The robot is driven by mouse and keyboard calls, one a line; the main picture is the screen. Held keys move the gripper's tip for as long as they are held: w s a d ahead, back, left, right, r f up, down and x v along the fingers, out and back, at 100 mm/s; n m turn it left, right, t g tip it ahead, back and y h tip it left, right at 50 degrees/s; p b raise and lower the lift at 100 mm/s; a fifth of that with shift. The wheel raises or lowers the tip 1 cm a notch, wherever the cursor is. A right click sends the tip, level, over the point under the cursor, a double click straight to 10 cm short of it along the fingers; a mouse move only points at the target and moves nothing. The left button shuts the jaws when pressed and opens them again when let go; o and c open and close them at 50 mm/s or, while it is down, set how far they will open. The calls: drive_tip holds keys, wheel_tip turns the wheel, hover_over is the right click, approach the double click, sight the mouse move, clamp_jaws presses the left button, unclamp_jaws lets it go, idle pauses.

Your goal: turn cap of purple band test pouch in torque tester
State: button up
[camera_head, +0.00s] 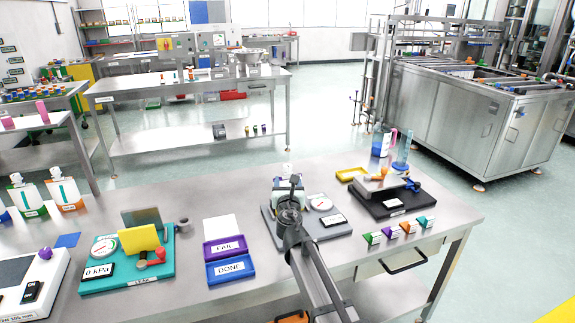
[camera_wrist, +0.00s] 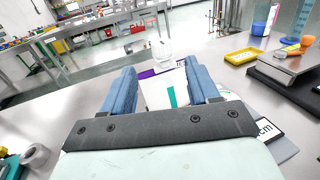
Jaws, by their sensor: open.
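My gripper (camera_head: 288,190) is over the torque tester (camera_head: 268,226), a grey base with a round dial and a black-and-white display. In the wrist view its two blue fingers (camera_wrist: 161,76) are open. A white pouch (camera_wrist: 155,95) with a teal stripe and a purple band (camera_wrist: 146,75) shows between and beyond the fingers. A pale, translucent cap (camera_wrist: 162,50) stands at the pouch's far end, past the fingertips. Whether the fingers touch the pouch I cannot tell. In the head view my gripper hides most of the pouch.
A purple FAIL tray (camera_head: 224,246) and blue DONE tray (camera_head: 231,271) lie left of the tester. A teal gauge station (camera_head: 125,275) is farther left. A black scale station (camera_head: 390,205) and yellow tray (camera_head: 351,174) are right. Several small coloured labelled blocks (camera_head: 392,232) line the front right.

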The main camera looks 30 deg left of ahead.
sight(288, 168)
drive_tip(key=x, duration=1.2)
drive_tip(key=shift+w, duration=0.4)
drive_tip(key=shift+a, duration=0.1)
drive_tip(key=c, duration=1)
drive_tip(key=shift+o, duration=0.2)
drive_tip(key=m+t+h, duration=0.1)
drive_tip(key=h, duration=0.1)
drive_tip(key=shift+m+h, duration=0.3)
drive_tip(key=shift+m, duration=0.1)
drive_tip(key=o, duration=1)
drive_tip(key=shift+c, duration=0.2)
